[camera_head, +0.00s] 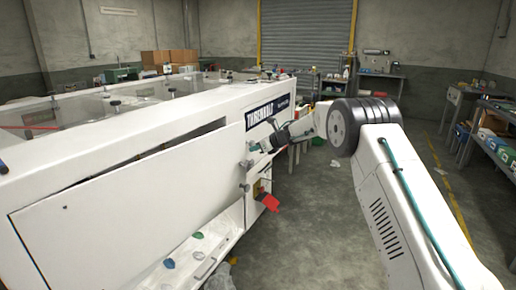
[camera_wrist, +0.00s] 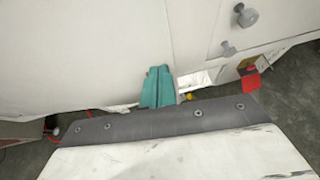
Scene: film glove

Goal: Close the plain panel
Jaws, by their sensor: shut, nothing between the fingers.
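The plain panel (camera_head: 125,212) is a large blank white panel on the side of the long white machine. It stands slightly ajar, with a dark wedge-shaped gap along its top edge. My gripper (camera_head: 258,147), with teal fingers, is near the panel's right end, below the black lettered sign. In the wrist view the teal fingers (camera_wrist: 158,86) are together and empty, in front of white surfaces with a vertical seam. Whether they touch the panel I cannot tell.
Grey knobs (camera_head: 246,163) project right of the panel; they also show in the wrist view (camera_wrist: 246,15). A red flap (camera_head: 269,202) sticks out below. A ledge with coloured scraps (camera_head: 197,235) runs under the panel. The floor (camera_head: 310,230) right of the machine is mostly clear.

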